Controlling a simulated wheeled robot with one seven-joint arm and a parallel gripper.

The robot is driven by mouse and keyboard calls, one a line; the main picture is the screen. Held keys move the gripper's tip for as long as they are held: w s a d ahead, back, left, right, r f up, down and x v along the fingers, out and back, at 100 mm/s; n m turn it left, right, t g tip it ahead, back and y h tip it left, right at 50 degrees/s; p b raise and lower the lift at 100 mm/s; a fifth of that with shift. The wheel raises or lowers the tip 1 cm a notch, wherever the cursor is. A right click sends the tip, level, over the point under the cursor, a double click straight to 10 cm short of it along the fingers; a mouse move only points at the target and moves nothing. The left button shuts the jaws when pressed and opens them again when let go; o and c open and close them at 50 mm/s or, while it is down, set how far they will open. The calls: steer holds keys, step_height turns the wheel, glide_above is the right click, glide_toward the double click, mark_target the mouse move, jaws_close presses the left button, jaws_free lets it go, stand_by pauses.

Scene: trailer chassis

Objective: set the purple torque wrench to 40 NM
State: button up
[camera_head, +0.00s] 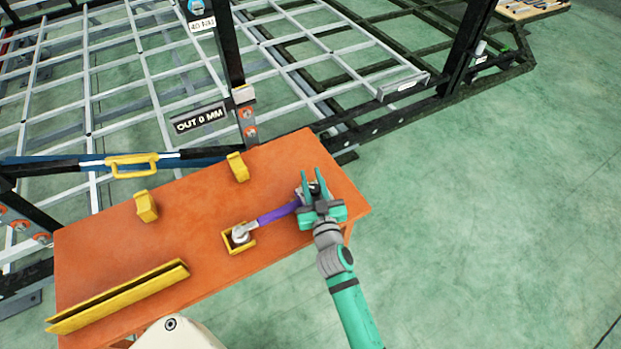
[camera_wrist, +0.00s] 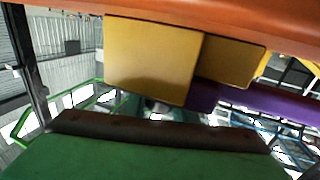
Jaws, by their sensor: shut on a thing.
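The purple torque wrench (camera_head: 278,214) lies on the orange table (camera_head: 200,190) in the head view. Its grey head sits in a small yellow square holder (camera_head: 252,247), and its other end runs to my green gripper (camera_head: 312,190). My gripper is shut on that handle end, at the right part of the table. In the wrist view, part of the purple handle (camera_wrist: 275,103) shows at the right, behind yellow blocks (camera_wrist: 152,60). A green finger fills the bottom there. The grip contact and any setting scale are hidden or too small to read.
A white label (camera_head: 201,24), which seems to read "40 NM", is on the chassis post. Yellow blocks (camera_head: 146,206) and a long yellow tray (camera_head: 118,297) are on the table. The floor (camera_head: 490,200) at right is clear.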

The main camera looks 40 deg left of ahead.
mark_target(315, 195)
stand_by(0.4)
steer(key=o, duration=1)
steer(key=shift+o, duration=0.2)
steer(key=shift+s+d, duration=0.3)
steer(key=shift+d, duration=0.2)
steer(key=shift+v, duration=4.8)
steer(key=shift+s+a, duration=0.1)
steer(key=shift+s, duration=0.05)
